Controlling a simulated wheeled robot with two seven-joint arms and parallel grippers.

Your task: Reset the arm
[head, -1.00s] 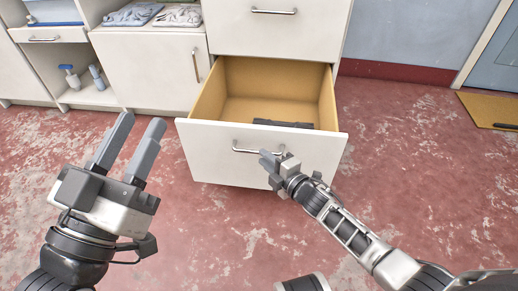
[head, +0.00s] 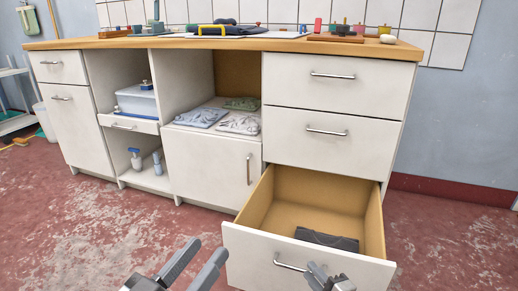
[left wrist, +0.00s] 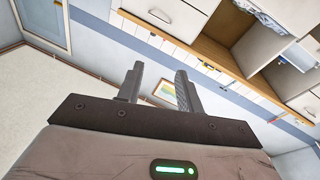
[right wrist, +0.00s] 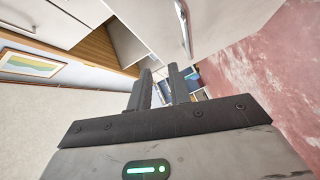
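My left gripper (head: 205,250) is at the bottom of the head view, left of the open drawer. Its fingers stand apart with nothing between them, also in the left wrist view (left wrist: 159,68). My right gripper (head: 316,268) is at the right end of the handle (head: 290,263) on the open bottom drawer (head: 312,262). In the right wrist view its fingers (right wrist: 159,68) are parted by a narrow gap, with nothing held. A handle (right wrist: 184,28) shows above the fingertips there, not between them. Whether the gripper touches the drawer is unclear.
The drawer stands far out and holds a dark folded item (head: 327,241). A white cabinet with a wooden top (head: 230,43) fills the back, with folded cloths (head: 238,122) in a niche. Red floor (head: 90,225) is free to the left and right.

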